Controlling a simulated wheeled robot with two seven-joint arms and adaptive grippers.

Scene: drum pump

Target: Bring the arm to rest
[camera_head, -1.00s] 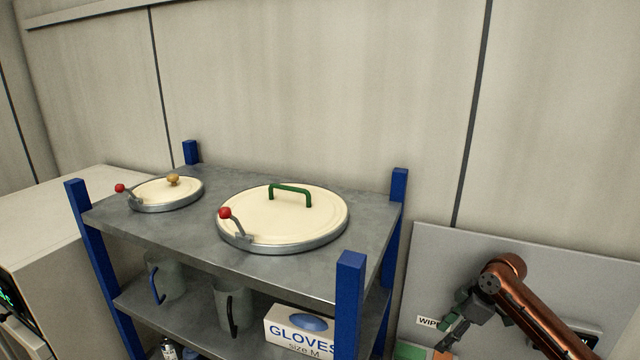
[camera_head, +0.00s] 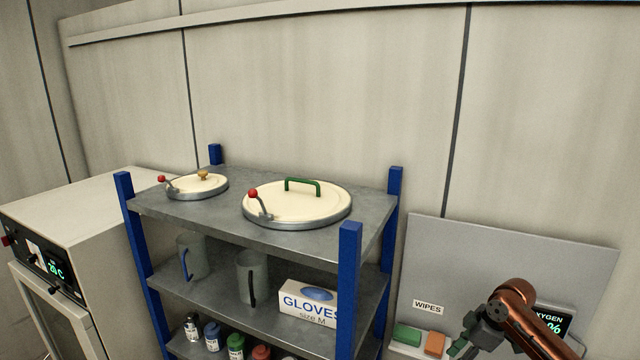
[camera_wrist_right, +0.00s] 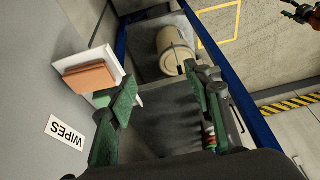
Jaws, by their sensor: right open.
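My right gripper (camera_head: 470,338) is at the lower right of the head view, in front of the grey wall panel. In the right wrist view its green-tipped fingers (camera_wrist_right: 160,98) are spread apart with nothing between them. The right arm's copper link (camera_head: 518,302) comes in from the lower right. A small copper and dark arm end, apparently my left gripper (camera_wrist_right: 294,14), shows at the top right corner of the wrist view. It is too small to tell its jaws. The head view does not show the left arm.
The grey panel (camera_head: 440,255) has a WIPES label, green and orange blocks (camera_head: 434,344). A cream cylinder (camera_wrist_right: 175,50) lies beyond the fingers.

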